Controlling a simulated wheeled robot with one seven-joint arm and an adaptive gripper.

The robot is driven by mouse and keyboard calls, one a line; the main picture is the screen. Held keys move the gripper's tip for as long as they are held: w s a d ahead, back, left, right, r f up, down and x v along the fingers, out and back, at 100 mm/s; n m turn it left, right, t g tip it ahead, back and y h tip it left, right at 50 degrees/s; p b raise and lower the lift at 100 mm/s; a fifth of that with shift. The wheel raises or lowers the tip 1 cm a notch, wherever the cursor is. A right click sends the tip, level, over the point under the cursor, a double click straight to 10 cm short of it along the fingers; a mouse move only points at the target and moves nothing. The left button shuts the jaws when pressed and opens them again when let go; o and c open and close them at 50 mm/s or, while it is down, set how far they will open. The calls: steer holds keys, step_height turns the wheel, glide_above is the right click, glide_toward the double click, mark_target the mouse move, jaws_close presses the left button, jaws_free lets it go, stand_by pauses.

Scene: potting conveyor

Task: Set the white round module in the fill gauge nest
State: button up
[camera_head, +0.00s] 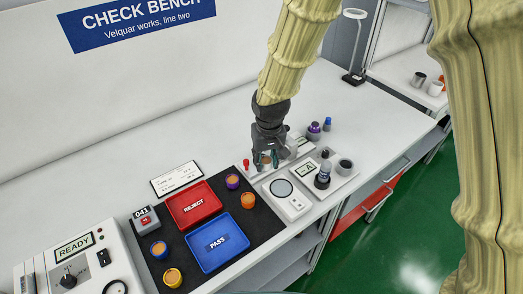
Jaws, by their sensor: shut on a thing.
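My gripper (266,160) points down over the back of the bench, behind the round-pan device, and is shut on a small round piece. The fingers hide most of it; a little pale and orange shows, and I take it to be the white round module. No other white round module is clear on the black mat. A pale device with a small display reading "A" (305,170) stands right of my gripper and carries a dark upright part (323,176). I cannot tell for sure which device is the fill gauge, and I see no empty nest clearly.
A device with a round pan (287,195) stands just in front of my gripper. The black mat (262,224) bears a red REJECT tray (216,196), a blue PASS tray (245,247) and several coloured modules. A dark cup (344,166) and purple pot (314,130) stand right.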

steer(key=w, duration=0.2)
steer(key=w+a+p, duration=0.1)
steer(key=w, duration=0.3)
steer(key=shift+w+a+f, duration=0.2)
steer(key=shift+f, duration=0.05)
steer(key=shift+f+p, duration=0.9)
steer(key=shift+f, duration=0.9)
